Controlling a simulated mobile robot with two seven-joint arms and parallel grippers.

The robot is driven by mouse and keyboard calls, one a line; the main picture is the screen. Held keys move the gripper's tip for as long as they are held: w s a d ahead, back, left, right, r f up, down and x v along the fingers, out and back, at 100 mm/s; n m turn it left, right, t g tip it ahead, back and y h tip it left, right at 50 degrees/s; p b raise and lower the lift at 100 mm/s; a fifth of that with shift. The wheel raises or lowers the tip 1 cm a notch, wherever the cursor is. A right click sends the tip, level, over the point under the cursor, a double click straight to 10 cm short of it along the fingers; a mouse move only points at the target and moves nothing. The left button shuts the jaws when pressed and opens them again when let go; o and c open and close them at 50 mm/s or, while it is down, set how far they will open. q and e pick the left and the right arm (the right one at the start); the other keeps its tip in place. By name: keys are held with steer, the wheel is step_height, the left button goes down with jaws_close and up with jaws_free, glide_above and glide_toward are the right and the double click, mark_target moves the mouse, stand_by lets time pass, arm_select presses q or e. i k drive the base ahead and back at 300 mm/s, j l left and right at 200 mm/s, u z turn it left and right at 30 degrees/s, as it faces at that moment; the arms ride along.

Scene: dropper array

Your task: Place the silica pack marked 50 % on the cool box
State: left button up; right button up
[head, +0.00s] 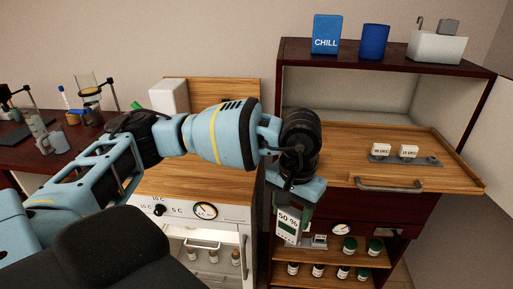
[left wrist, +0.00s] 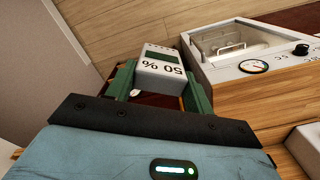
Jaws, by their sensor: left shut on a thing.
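My left gripper (head: 294,205) is shut on the white silica pack marked 50 % (head: 288,228). The pack hangs below the gripper, in front of the dark wooden cabinet and apart from the pull-out board. In the left wrist view the pack (left wrist: 162,68) sits between the two green fingers, its 50 % upside down. A blue box marked CHILL (head: 326,35) stands on top of the cabinet at the back. A white unit (head: 180,214) with a temperature dial and gauge is left of the pack; I cannot tell which of these is the cool box. My right gripper is not in view.
A wooden pull-out board (head: 455,168) holds a grey tray (head: 378,161) with two white labelled blocks. A blue cylinder (head: 374,42) and a white bin (head: 437,48) stand on the cabinet top. Small bottles (head: 349,244) fill shelves below. Lab glassware stands on the left table.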

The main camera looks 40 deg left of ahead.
mark_target(198, 175)
steer(key=i+j+u, duration=0.15)
steer(key=j+u, duration=0.2)
steer(key=i+j+u, duration=0.25)
steer(key=u, duration=0.15)
steer(key=i+j+u, duration=0.2)
steer(key=u, duration=0.15)
steer(key=i+j, duration=0.05)
